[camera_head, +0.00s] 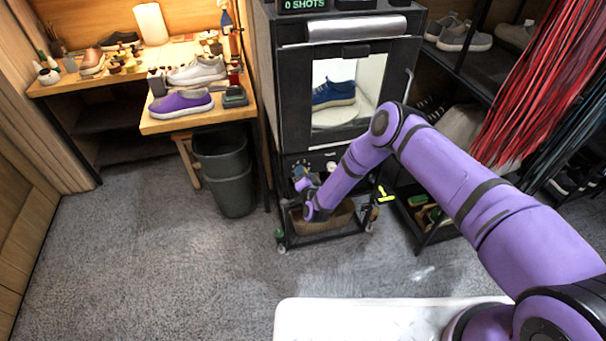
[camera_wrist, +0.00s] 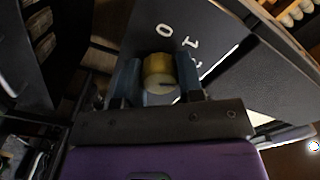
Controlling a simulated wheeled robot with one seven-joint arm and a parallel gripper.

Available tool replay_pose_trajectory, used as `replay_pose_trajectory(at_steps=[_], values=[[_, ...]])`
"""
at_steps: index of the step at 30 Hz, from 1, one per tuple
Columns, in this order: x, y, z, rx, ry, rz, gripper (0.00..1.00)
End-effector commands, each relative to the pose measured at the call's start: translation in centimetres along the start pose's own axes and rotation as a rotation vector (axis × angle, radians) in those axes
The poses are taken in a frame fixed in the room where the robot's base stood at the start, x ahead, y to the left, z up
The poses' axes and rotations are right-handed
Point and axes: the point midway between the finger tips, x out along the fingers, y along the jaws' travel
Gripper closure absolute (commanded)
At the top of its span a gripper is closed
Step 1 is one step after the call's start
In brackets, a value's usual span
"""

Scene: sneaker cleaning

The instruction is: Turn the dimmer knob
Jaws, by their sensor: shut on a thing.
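The dimmer knob (camera_wrist: 160,72) is a brass-coloured cylinder on a dark panel (camera_wrist: 205,40) with white numerals beside it, in the wrist view. A dark line shows on the knob's near face. My gripper (camera_wrist: 160,80) is shut on the knob, with one blue-grey finger on each side of it. In the head view my gripper (camera_head: 304,184) is at the front of the black cabinet, below its lit window. There the knob between the fingers is too small and too covered to make out.
The black cabinet (camera_head: 292,95) holds a blue sneaker (camera_head: 333,94) behind its window. A basket (camera_head: 335,217) sits low under my forearm. A workbench (camera_head: 160,124) with shoes and a grey bin (camera_head: 222,165) stand at left. Red laces (camera_head: 530,85) hang at right.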

Motion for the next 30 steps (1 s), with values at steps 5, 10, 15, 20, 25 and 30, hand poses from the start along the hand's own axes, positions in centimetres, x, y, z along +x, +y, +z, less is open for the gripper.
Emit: replay_pose_trajectory(at_steps=[5,10,15,20,25,30], values=[[-0.1,0.1,0.1,0.001,-0.003,0.002,0.89],[-0.1,0.1,0.1,0.001,-0.003,0.002,0.6],[-0.1,0.1,0.1,0.001,-0.002,0.001,0.4],[-0.1,0.0,0.1,0.001,-0.001,0.001,0.4],[-0.9,0.1,0.1,0.001,-0.002,0.002,0.4],[-3.6,0.1,0.1,0.001,-0.004,0.003,0.4]])
